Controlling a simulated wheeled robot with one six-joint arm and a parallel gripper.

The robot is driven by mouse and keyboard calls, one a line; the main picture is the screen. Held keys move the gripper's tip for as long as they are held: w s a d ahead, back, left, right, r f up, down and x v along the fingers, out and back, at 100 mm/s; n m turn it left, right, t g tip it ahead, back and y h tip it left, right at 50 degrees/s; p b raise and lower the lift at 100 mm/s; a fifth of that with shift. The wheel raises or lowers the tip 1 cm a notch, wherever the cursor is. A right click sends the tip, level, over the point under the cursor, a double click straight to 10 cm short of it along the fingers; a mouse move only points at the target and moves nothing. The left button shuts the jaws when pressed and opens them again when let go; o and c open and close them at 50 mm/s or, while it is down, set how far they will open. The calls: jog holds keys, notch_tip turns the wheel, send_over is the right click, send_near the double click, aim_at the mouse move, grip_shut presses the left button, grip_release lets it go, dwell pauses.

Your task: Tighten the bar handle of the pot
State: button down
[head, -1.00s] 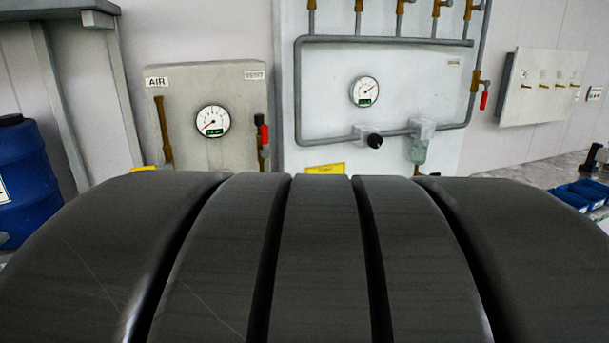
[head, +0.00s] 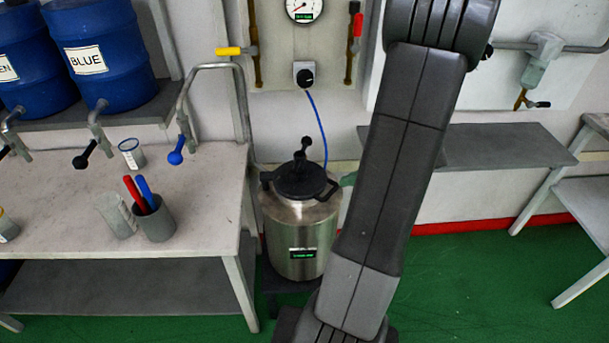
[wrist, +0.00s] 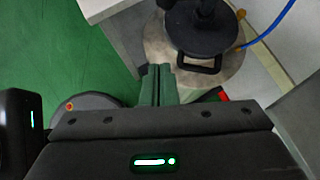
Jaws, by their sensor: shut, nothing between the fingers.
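The pot (head: 301,238) is a steel cylinder with a black lid (head: 300,186) and a small display on its front. It stands upright on a low dark base, right of the workbench. The black bar handle (head: 304,150) sticks up from the middle of the lid; its exact angle is hard to tell. In the wrist view, the lid (wrist: 207,32) is at the top and the bar handle is partly cut off by the frame edge. My gripper (wrist: 158,72) has its green fingers together and empty, beside the pot's rim and apart from the bar handle. In the head view my arm mostly hides it.
A blue hose (head: 319,125) runs from the wall regulator (head: 304,75) down to the pot. The workbench (head: 205,215) on the left holds cups and a pen holder (head: 153,218). A grey shelf (head: 500,145) is at the right. Green floor (head: 460,290) is clear at lower right.

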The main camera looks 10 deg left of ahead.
jog(key=shift+w+a+f+m, duration=0.15)
jog(key=shift+w+m, duration=0.25)
jog(key=shift+w, duration=0.2)
jog(key=w+a+f+p, duration=0.2)
jog(key=a+f, duration=0.3)
jog(key=a, duration=0.6)
jog(key=shift+w+a+f, duration=0.15)
jog(key=shift+w+f, duration=0.15)
